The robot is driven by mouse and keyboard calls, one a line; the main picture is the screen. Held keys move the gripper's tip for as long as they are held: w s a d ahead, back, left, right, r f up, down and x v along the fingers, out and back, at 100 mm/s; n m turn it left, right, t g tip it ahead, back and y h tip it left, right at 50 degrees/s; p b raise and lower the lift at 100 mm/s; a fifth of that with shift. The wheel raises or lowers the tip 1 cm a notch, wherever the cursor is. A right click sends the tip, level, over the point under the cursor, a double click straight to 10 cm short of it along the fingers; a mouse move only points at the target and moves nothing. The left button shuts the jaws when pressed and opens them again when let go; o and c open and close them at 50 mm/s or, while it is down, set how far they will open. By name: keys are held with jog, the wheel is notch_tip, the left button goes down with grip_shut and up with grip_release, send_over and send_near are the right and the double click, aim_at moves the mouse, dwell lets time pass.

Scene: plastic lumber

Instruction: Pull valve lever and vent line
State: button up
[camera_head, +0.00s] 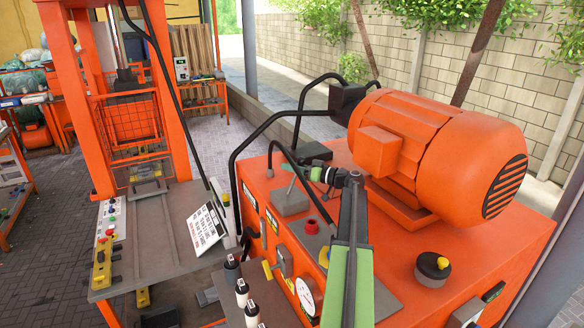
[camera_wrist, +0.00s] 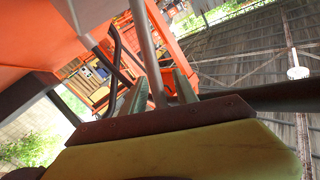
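A thin grey valve lever (camera_head: 291,184) rises from a grey block (camera_head: 290,202) on top of the orange hydraulic unit. My gripper (camera_head: 316,174) is beside the lever's upper end, above the unit. In the wrist view, my gripper's two green fingers (camera_wrist: 160,91) stand apart. A grey rod (camera_wrist: 148,55), which looks like this lever, runs between them with gaps showing on both sides. The rod's lower end is hidden behind my gripper body. Black hoses (camera_head: 240,148) arch up from the unit; I cannot tell which is the vent line.
A large orange motor (camera_head: 435,150) sits close to the right of my arm. A red cap (camera_head: 312,226), a gauge (camera_head: 307,296) and a yellow-handled valve (camera_head: 268,270) are near the front edge. An orange press frame (camera_head: 77,100) and a tilted sign (camera_head: 207,229) stand left.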

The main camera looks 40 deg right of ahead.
grip_shut()
jog(key=shift+d+r, duration=0.1)
dwell(1.2)
